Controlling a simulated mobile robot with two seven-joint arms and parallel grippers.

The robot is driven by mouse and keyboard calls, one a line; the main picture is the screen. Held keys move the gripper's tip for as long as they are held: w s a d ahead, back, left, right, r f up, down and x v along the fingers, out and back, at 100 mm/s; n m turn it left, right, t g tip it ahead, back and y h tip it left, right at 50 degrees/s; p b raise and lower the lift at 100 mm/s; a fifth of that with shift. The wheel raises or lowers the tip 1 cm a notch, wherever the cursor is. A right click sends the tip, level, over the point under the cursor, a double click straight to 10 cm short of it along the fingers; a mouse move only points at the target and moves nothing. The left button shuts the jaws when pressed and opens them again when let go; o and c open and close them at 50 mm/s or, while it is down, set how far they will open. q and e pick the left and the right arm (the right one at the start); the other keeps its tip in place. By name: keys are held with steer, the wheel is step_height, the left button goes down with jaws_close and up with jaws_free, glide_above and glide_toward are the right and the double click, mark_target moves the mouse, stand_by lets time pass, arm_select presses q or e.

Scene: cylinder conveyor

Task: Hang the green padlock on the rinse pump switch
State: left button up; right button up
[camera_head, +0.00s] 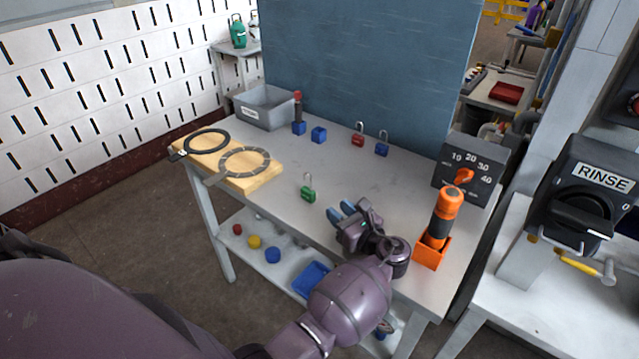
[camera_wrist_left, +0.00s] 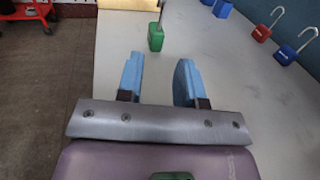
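The green padlock (camera_head: 308,194) stands on the grey workbench (camera_head: 355,185), its open shackle pointing up. It also shows in the left wrist view (camera_wrist_left: 156,40), just beyond my fingertips. My left gripper (camera_head: 342,211) is open and empty, its blue fingers apart and pointing toward the padlock without touching it. It also shows in the left wrist view (camera_wrist_left: 159,72). The rinse pump switch (camera_head: 582,214) is a dark box with a black rotary handle and a RINSE label, at the right of the head view. My right gripper is not in view.
Red (camera_head: 358,138) and blue (camera_head: 382,148) padlocks stand at the back of the bench. An orange holder (camera_head: 432,252) with an orange-black tool and a dial box (camera_head: 470,168) stand right of my gripper. A wooden board (camera_head: 262,182) with rings lies left.

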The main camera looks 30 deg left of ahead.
mark_target(313, 193)
arm_select(q)
steer(key=shift+w+r, duration=0.1)
steer(key=shift+w, duration=0.05)
steer(key=shift+a, duration=0.25)
steer(key=x, duration=0.4)
steer(key=shift+a, duration=0.15)
steer(key=shift+x, duration=0.75)
steer(key=x, duration=0.4)
steer(key=shift+w+a, duration=0.15)
steer(key=shift+a, duration=0.05)
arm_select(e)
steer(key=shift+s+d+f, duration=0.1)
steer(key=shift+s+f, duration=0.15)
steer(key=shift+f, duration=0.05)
arm_select(q)
jaws_close()
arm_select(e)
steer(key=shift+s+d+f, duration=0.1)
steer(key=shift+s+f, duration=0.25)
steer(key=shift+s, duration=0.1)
